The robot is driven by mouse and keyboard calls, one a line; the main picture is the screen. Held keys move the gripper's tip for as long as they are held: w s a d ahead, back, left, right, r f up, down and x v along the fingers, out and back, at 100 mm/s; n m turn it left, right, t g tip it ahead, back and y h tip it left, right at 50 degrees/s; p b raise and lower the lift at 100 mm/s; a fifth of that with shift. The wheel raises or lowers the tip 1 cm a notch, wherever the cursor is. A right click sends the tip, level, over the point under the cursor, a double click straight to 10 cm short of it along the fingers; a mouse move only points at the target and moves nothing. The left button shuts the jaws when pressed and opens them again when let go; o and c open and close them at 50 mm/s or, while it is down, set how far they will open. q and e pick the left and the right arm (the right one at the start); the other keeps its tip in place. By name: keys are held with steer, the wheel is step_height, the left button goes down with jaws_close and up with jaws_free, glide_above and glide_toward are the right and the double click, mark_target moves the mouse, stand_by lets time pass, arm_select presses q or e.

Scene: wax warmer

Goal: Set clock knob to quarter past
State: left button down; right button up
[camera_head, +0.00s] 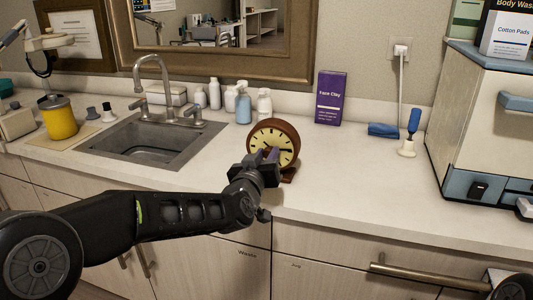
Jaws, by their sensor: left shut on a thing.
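The clock (262,134) is round and brown with a cream face, and stands on a small brown base on the counter, to the right of the sink. Dark hands show on its face. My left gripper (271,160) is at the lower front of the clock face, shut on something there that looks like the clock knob. The gripper covers the knob and the lower part of the face, so the exact hand position is hard to tell. Only a small part of my right arm seems to show at the bottom right corner; its gripper is not visible.
A sink with a tap (155,82) lies to the left, with several bottles (243,106) behind it. A purple box (329,98) stands at the back. A white cabinet (480,130) stands at the right.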

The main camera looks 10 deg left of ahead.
arm_select(q)
steer(key=shift+m, duration=0.5)
steer(key=c, duration=1.1)
jaws_free()
steer(key=shift+c, duration=0.2)
steer(key=s, duration=0.7)
steer(key=shift+s+r, duration=0.15)
steer(key=shift+s, duration=0.25)
